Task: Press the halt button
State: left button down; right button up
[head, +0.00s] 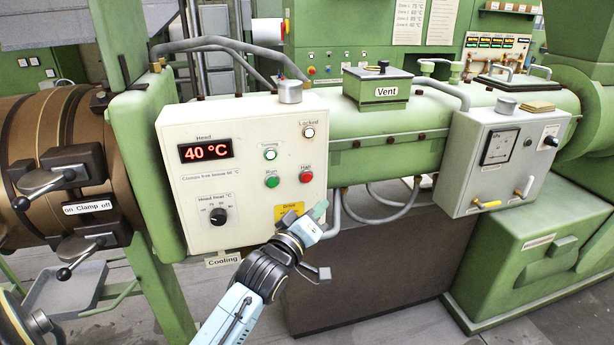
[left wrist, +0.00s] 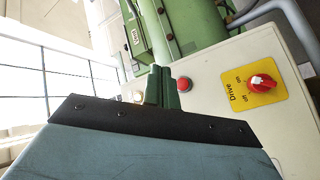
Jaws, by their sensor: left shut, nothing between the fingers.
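The halt button is a round red button (head: 306,175) at the right of the cream control panel (head: 240,185), under a label that reads like "Halt". A red button, partly behind the fingers, also shows in the left wrist view (left wrist: 184,84). My left gripper (head: 319,210) is in front of the panel's lower right corner, below the red button in the picture. Its green fingers (left wrist: 159,86) are shut with nothing between them. I cannot tell the exact gap between fingertips and panel. My right gripper is not in view.
A green run button (head: 272,181) sits left of the red one. A yellow Drive plate (head: 288,210), partly hidden by my gripper, bears a red rotary knob (left wrist: 262,82). A heater knob (head: 218,216) is lower left. A grey gauge box (head: 500,160) stands right.

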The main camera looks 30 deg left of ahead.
aim_at(307, 178)
pick_arm(q)
jog(key=shift+w+a+b, duration=0.65)
jog(key=shift+w+a, duration=0.8)
jog(key=shift+a, duration=0.25)
jog(key=shift+w+a+b, duration=0.65)
jog(key=shift+w+a, duration=0.8)
jog(key=shift+a, duration=0.2)
jog(key=shift+w+a, duration=0.25)
jog(key=shift+a, duration=0.05)
